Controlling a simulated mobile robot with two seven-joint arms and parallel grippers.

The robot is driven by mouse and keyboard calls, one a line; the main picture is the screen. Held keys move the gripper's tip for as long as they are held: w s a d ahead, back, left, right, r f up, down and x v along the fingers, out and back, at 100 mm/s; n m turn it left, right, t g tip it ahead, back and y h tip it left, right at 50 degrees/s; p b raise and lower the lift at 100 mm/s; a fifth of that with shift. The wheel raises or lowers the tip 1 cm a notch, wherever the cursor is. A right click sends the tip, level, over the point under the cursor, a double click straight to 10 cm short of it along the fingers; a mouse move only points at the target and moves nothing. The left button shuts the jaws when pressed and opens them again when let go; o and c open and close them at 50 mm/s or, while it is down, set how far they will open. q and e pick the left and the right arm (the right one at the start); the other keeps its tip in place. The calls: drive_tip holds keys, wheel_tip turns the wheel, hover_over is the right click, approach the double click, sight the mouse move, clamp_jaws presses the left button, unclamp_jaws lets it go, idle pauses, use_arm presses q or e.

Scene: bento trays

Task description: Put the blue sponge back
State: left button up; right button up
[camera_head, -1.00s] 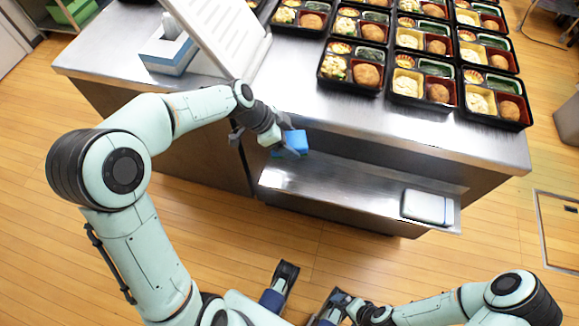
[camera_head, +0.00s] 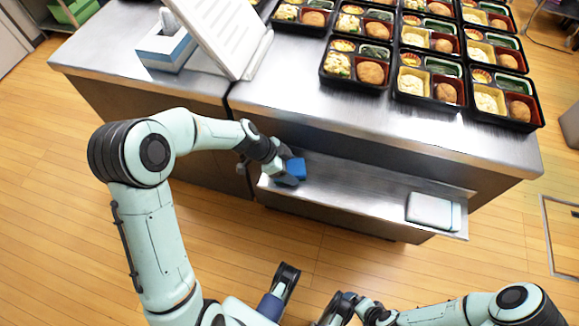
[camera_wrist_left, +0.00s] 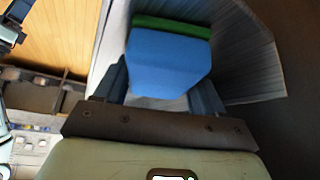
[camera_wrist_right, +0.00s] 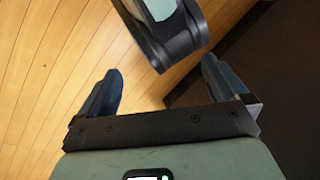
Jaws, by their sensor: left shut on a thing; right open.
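The blue sponge (camera_head: 297,169) is in my left gripper (camera_head: 289,172), over the left end of the metal shelf (camera_head: 340,190) below the counter. In the left wrist view the sponge (camera_wrist_left: 168,62) has a green layer on its far edge, and the left gripper's fingers (camera_wrist_left: 165,92) stand on both sides of it. I cannot tell whether the sponge touches the shelf. My right gripper (camera_wrist_right: 162,95) is open and empty, away from the counter, with wooden floor and part of my own body in front of it.
A folded pale cloth (camera_head: 432,211) lies at the right end of the shelf. The middle of the shelf is clear. The counter (camera_head: 300,95) overhangs the shelf and carries several bento trays (camera_head: 355,66), a white panel (camera_head: 215,35) and a tissue box (camera_head: 165,48).

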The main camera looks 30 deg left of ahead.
use_arm(q)
drive_tip(key=shift+f, duration=0.1)
drive_tip(key=o, duration=0.9)
drive_tip(key=shift+o, duration=0.2)
use_arm(e)
drive_tip(key=shift+w+d+f, duration=0.15)
drive_tip(key=shift+w, duration=0.05)
use_arm(q)
drive_tip(key=shift+r, duration=0.35)
drive_tip(key=p+v, duration=0.1)
drive_tip(key=v, duration=1)
drive_tip(key=shift+s+a+r+p, duration=0.2)
drive_tip(key=shift+r+p, duration=0.1)
drive_tip(key=shift+p, duration=0.1)
use_arm(e)
drive_tip(key=shift+g, duration=0.5)
drive_tip(key=s, duration=0.1)
drive_tip(key=s+a+r, duration=0.1)
drive_tip(key=s+r, duration=0.1)
drive_tip(key=shift+s+a+r, duration=0.1)
drive_tip(key=shift+a+r, duration=0.15)
drive_tip(key=shift+a, duration=0.05)
